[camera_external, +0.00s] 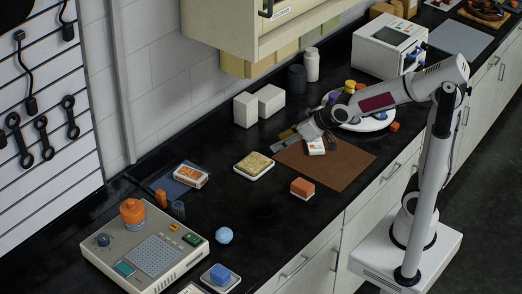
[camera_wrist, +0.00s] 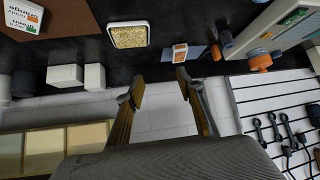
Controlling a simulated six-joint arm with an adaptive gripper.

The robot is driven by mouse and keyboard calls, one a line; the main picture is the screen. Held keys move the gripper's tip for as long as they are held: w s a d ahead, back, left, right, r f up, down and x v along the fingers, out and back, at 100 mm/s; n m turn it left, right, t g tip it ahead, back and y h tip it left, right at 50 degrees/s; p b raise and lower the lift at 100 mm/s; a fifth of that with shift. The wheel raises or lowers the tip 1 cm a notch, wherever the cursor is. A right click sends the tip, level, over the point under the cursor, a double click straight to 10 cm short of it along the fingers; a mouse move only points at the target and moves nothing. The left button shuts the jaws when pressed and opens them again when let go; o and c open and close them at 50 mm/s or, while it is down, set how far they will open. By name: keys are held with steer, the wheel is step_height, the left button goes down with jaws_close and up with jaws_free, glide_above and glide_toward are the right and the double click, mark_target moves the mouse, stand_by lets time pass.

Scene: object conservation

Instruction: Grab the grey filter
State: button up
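My gripper (camera_external: 300,133) is above the brown mat (camera_external: 345,168), its fingers pointing left. In the wrist view my gripper (camera_wrist: 157,88) is open, with nothing between the fingers. I cannot say for sure which thing is the grey filter. A small dark grey-blue ribbed cylinder (camera_external: 178,209) stands beside an orange cylinder (camera_external: 161,198), left of my gripper and well apart from it. In the wrist view a grey-blue piece (camera_wrist: 216,52) shows near an orange cylinder (camera_wrist: 225,38), but I cannot tell whether it is the same thing.
A white and orange box (camera_external: 190,176) lies on a blue cloth (camera_external: 168,185). A large device (camera_external: 120,262) is front left; white boxes (camera_external: 270,100) stand behind.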

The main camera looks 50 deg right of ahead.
steer(key=w+a+f+n+y, duration=0.1)
steer(key=w+a+f, duration=0.2)
steer(key=w+a, duration=0.3)
steer(key=n+t+y, duration=0.3)
steer(key=y, duration=0.2)
glide_toward(178, 204)
steer(key=shift+w+a+f, duration=0.7)
steer(key=shift+w+a, duration=0.1)
steer(key=shift+a, duration=0.05)
steer(key=shift+x, duration=1.3)
steer(key=shift+w, duration=0.1)
steer(key=shift+x, duration=2.5)
steer(key=shift+d, duration=0.1)
